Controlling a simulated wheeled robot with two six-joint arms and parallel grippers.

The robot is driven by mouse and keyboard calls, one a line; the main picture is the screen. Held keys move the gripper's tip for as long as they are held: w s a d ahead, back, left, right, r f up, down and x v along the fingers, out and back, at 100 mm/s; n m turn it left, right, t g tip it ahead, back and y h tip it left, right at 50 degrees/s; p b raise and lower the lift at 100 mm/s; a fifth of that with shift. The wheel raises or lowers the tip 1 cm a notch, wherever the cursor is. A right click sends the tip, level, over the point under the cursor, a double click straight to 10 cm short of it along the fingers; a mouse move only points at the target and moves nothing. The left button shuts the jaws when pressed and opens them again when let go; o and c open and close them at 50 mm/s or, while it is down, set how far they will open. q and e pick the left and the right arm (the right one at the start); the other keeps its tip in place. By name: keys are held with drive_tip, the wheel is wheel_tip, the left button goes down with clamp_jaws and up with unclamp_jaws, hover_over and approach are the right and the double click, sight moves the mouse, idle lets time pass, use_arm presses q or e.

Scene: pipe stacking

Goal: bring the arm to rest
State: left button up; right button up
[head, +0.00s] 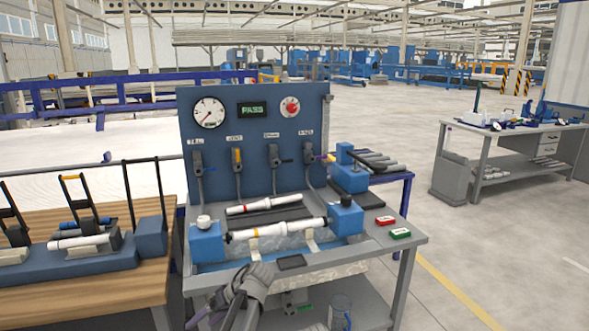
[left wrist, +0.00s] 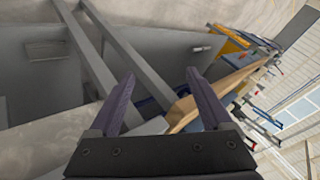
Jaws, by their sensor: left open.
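My left gripper (head: 214,312) is at the bottom of the head view, in front of the workbench's near edge. In the left wrist view the two purple fingers of the left gripper (left wrist: 160,88) stand wide apart with nothing between them. My right gripper is in neither view. A long white pipe (head: 282,229) with dark and orange bands lies level between two blue blocks on the bench. A shorter white pipe (head: 262,204) with red bands lies behind it on a dark pad.
The grey bench (head: 385,250) has a blue gauge panel (head: 255,130) reading PASS, and green and red buttons (head: 400,233). A wooden table (head: 130,290) with clamp fixtures stands at left. A lower shelf (head: 300,310) lies under the bench.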

use_arm(q)
drive_tip(key=s+d+f+m+t+h, duration=0.1)
drive_tip(key=s+d+f+m+h, duration=0.25)
drive_tip(key=s, duration=0.35)
drive_tip(key=s+d+f+m+h, duration=0.3)
drive_tip(key=s+m+h, duration=0.1)
drive_tip(key=s+h, duration=0.15)
drive_tip(key=s+d+r+m+y, duration=0.1)
drive_tip(key=s+d+m, duration=0.5)
drive_tip(key=d, duration=0.6)
wheel_tip(320, 180, up, 16)
drive_tip(key=n+p, duration=0.1)
drive_tip(key=p, duration=1.5)
drive_tip(key=shift+s+n+g+p, duration=0.2)
drive_tip(key=shift+n+g+p, duration=0.15)
drive_tip(key=shift+g, duration=0.05)
